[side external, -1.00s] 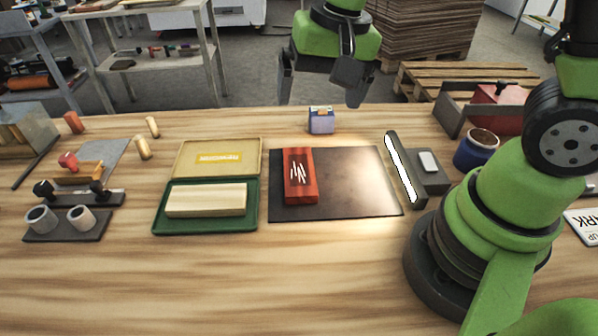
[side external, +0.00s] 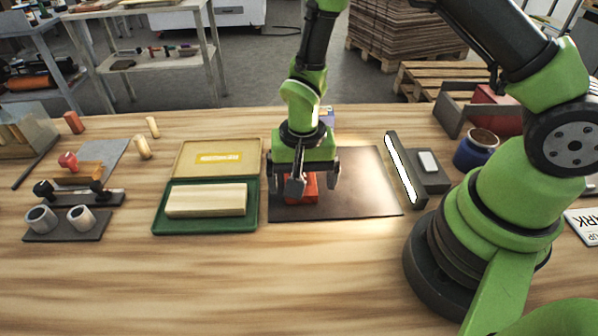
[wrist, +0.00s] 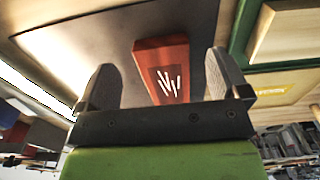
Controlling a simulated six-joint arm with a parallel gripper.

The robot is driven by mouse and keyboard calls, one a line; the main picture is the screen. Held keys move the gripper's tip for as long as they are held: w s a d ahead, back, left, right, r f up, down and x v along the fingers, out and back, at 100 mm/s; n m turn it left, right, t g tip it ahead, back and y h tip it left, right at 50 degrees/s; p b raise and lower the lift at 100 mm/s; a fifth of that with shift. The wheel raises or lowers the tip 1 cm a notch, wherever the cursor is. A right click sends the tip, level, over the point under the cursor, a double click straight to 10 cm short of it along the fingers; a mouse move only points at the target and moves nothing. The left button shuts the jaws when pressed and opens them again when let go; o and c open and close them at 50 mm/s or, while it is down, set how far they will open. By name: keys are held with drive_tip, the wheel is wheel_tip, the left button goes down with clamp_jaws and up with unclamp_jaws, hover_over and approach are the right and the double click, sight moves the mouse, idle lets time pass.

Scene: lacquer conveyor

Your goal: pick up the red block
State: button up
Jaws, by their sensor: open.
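The red block (side external: 304,196) lies on the dark mat (side external: 360,196), mostly hidden behind my gripper in the side external view. In the wrist view the red block (wrist: 163,70) shows a dark panel with white strokes on its top. My gripper (side external: 303,190) is over the block, pointing down. Its fingers are spread, and in the wrist view the gripper (wrist: 160,80) has one finger on each side of the block with gaps between. Nothing is held. I cannot tell the exact height of the fingertips above the mat.
Left of the mat is a green tray (side external: 160,222) holding a pale wood block (side external: 206,200), with an open yellow lid (side external: 195,158). Right of the mat stands a light bar (side external: 402,170). A small blue box (side external: 327,115) is behind my gripper.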

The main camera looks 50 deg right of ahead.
sight(310, 196)
drive_tip(key=shift+a+f, duration=0.1)
drive_tip(key=shift+f, duration=1.45)
drive_tip(key=shift+c, duration=0.2)
drive_tip(key=c, duration=1)
